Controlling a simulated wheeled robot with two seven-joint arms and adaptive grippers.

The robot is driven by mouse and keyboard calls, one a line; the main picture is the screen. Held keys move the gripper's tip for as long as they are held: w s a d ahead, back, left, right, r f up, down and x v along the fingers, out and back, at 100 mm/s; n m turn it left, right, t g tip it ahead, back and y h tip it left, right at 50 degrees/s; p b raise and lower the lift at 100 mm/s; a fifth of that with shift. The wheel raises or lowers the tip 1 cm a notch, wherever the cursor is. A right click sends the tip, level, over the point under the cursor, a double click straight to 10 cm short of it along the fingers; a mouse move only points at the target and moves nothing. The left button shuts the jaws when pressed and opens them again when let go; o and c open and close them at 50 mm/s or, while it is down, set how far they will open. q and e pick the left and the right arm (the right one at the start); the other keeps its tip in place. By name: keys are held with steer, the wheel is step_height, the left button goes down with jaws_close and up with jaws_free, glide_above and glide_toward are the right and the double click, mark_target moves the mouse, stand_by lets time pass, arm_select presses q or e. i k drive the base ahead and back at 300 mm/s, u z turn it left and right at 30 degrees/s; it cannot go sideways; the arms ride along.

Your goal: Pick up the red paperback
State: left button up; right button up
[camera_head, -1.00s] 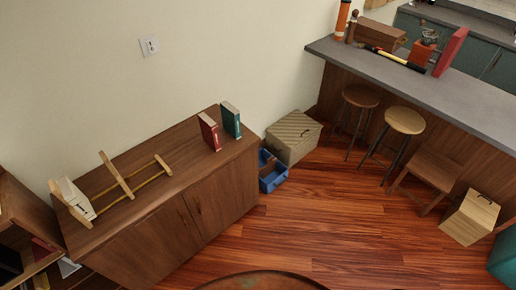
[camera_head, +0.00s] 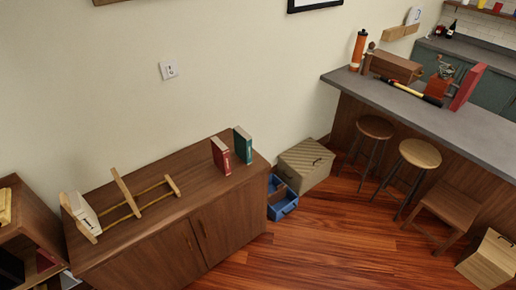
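A dark red book (camera_head: 221,157) stands upright on top of the wooden cabinet (camera_head: 150,231), near its right end. A green book (camera_head: 242,145) stands just to its right, with a small gap between them. Another, brighter red book-like thing (camera_head: 467,88) stands upright on the grey counter at the upper right. I cannot tell from the picture which of the two is a paperback. Neither of my grippers shows in the view.
A wooden rack (camera_head: 140,204) with a white book at its left end lies on the cabinet. A blue tote (camera_head: 283,205) and a lidded box (camera_head: 305,166) stand right of the cabinet. Stools (camera_head: 420,154) line the counter (camera_head: 430,119). The red-brown floor (camera_head: 330,245) in front is clear.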

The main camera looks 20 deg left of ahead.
mark_target(220, 152)
steer(key=z, duration=0.55)
steer(key=i, duration=1.55)
steer(key=u, duration=1.05)
steer(key=i, duration=0.7)
steer(key=u, duration=0.8)
